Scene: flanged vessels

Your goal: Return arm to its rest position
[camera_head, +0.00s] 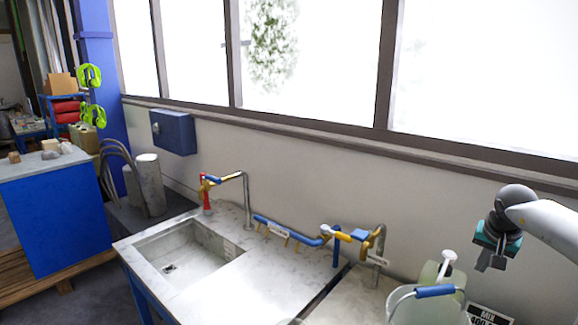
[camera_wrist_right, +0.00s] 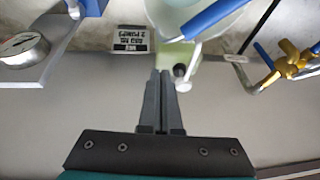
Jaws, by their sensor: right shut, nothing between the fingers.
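My right gripper (camera_head: 485,262) is at the right of the head view, at the end of my white arm that comes in from the right edge. It hangs in the air near the wall, to the right of the translucent container. In the right wrist view my right gripper (camera_wrist_right: 162,75) shows two dark fingers side by side, shut with nothing between them. My left gripper is in neither view.
A sink (camera_head: 185,255) with pipes and taps (camera_head: 290,232) stands along the wall. A translucent bucket with a blue-gripped handle (camera_head: 435,291) and a container with a white pump top (camera_head: 449,256) are at the right. A gauge (camera_wrist_right: 22,48) shows in the wrist view.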

